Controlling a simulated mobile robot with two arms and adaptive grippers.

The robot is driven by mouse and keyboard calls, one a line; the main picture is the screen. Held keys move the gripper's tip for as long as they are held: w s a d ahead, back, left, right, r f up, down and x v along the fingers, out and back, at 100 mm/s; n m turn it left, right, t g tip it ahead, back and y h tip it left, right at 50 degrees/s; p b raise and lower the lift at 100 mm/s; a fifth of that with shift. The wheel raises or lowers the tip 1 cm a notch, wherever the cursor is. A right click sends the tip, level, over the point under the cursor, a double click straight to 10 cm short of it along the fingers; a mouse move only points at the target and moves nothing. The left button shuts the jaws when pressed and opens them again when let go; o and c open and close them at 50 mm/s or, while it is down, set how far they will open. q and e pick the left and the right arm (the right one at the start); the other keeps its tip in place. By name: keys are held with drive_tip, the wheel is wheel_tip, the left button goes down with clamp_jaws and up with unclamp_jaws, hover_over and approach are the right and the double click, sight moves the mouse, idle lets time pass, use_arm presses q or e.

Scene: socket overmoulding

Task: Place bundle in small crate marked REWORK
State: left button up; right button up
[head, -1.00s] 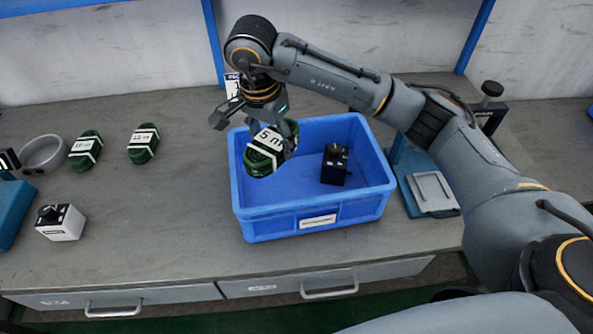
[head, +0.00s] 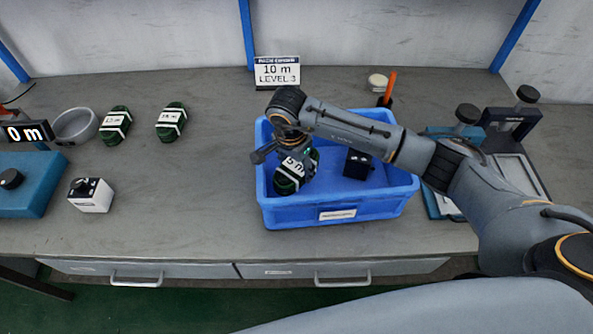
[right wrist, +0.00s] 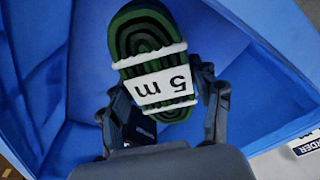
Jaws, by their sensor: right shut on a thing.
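A green cable bundle with white ties and a "5 m" label (head: 294,172) is held by my right gripper (head: 302,158), inside the left part of a blue crate (head: 338,211). In the right wrist view the bundle (right wrist: 150,40) sits between the two fingers of the gripper (right wrist: 162,95), with blue crate walls (right wrist: 265,55) around it. Whether the bundle touches the crate floor I cannot tell. The crate's front label is too small to read in the head view; the wrist view shows a label ending "RDER" (right wrist: 312,141). No REWORK mark is legible. My left gripper is out of view.
A black block (head: 357,165) lies in the crate's right part. Two more green bundles (head: 115,125) (head: 171,121) and a white box (head: 91,194) are at the left. A "10 m LEVEL 3" sign (head: 277,72) stands behind the crate. Bench between box and crate is clear.

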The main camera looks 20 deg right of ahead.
sight(296, 174)
wheel_tip(296, 174, down, 3)
drive_tip(key=shift+r, duration=0.2)
drive_tip(key=shift+f, duration=0.5)
drive_tip(key=o, duration=1.2)
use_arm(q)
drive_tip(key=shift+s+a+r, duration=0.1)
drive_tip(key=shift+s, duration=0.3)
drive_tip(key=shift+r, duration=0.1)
use_arm(e)
drive_tip(key=shift+r, duration=0.15)
